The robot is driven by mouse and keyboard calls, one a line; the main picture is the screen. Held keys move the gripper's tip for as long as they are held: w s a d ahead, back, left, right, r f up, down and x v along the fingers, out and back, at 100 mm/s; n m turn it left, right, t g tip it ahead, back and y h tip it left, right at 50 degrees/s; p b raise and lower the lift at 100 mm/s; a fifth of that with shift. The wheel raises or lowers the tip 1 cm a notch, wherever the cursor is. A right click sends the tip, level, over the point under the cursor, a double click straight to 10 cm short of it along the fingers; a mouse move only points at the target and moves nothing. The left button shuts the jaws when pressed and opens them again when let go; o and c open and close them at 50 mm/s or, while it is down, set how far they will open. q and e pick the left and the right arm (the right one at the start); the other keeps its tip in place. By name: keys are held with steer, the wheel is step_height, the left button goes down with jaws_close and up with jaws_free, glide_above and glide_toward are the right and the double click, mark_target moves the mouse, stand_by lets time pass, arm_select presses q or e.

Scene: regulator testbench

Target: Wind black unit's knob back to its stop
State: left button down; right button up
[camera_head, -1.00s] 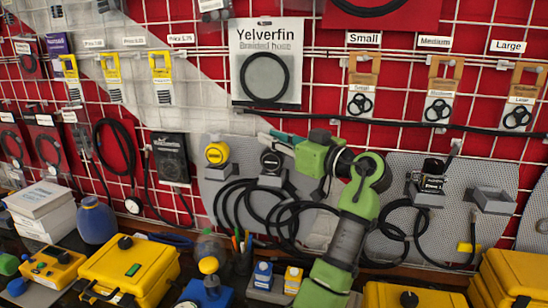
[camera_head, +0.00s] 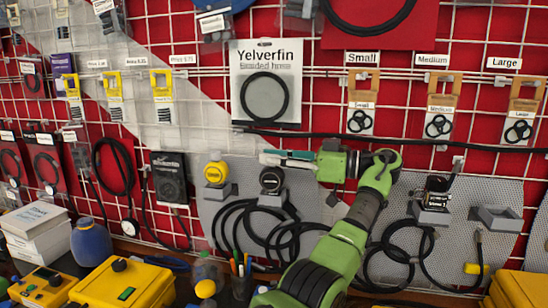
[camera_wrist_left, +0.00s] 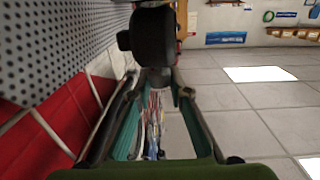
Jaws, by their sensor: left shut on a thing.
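The black unit (camera_head: 271,182) is mounted on the grey perforated panel, just right of a similar yellow-topped unit (camera_head: 216,173). My left gripper (camera_head: 266,157) reaches in from the right, nearly level, with its fingertips at the top of the black unit. In the left wrist view, my teal-lined fingers (camera_wrist_left: 156,88) are shut on the near end of a dark rounded part (camera_wrist_left: 153,38), which I take to be the black unit's knob. The fingers hide part of the knob, and its markings cannot be read. My right gripper is not in view.
Another black-topped unit (camera_head: 437,190) and an empty grey bracket (camera_head: 497,217) are on the panel at the right. Black hoses (camera_head: 245,225) hang in loops below the units. Yellow cases (camera_head: 125,285) stand on the bench in front.

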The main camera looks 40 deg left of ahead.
arm_select(q)
steer(key=shift+f+g, duration=0.3)
steer(key=shift+g, duration=0.1)
stand_by(1.1)
steer(key=c, duration=1.9)
jaws_free()
steer(key=shift+o, duration=0.3)
steer(key=shift+a, duration=0.15)
steer(key=shift+r, duration=0.1)
steer(key=shift+r, duration=0.1)
steer(key=shift+t, duration=0.4)
steer(key=shift+t, duration=0.3)
